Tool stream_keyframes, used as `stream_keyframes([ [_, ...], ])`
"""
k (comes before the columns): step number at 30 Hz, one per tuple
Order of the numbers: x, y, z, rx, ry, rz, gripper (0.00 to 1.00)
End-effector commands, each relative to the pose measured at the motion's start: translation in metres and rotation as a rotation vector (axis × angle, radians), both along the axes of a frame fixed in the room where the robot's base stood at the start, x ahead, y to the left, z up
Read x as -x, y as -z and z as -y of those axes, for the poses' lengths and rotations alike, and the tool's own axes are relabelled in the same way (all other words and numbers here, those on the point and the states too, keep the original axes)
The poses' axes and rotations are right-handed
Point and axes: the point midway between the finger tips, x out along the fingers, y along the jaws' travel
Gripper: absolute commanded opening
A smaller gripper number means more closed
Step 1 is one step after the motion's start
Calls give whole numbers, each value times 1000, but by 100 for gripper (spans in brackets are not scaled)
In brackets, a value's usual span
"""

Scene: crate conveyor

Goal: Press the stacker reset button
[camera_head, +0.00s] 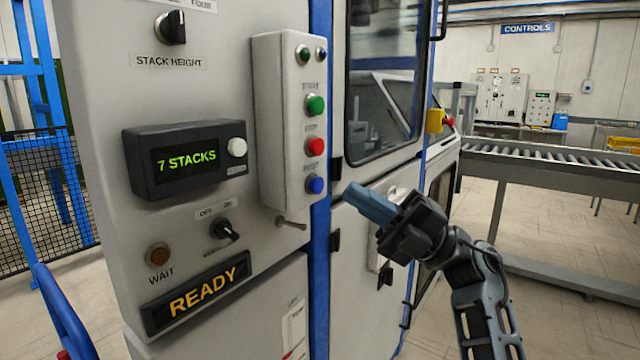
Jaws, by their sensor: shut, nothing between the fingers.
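A pale button box (268,130) on the machine's front carries a green button (316,105), a red button (315,146) and a blue button (315,185) in a column. Their small labels are too blurred to read for certain. A white button (237,147) sits beside the "7 STACKS" display (182,160), with an unreadable label under it. My gripper (352,194) is shut and empty. Its blue-grey fingers point left, a little to the right of the blue button in the picture, and do not appear to touch it.
A stack height knob (170,28), a small switch (223,230), a wait lamp (158,256) and a lit "READY" sign (196,297) are on the same panel. A lever (292,224) sticks out below the button box. A roller conveyor (550,165) stands at right.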

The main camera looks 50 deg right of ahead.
Motion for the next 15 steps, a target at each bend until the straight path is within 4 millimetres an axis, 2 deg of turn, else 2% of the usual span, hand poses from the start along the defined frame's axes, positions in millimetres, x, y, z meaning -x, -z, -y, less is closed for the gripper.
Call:
stream_keyframes([
  [7,21,0,1,0,1,0,0],
  [15,24,0,1,1,1,0,0],
])
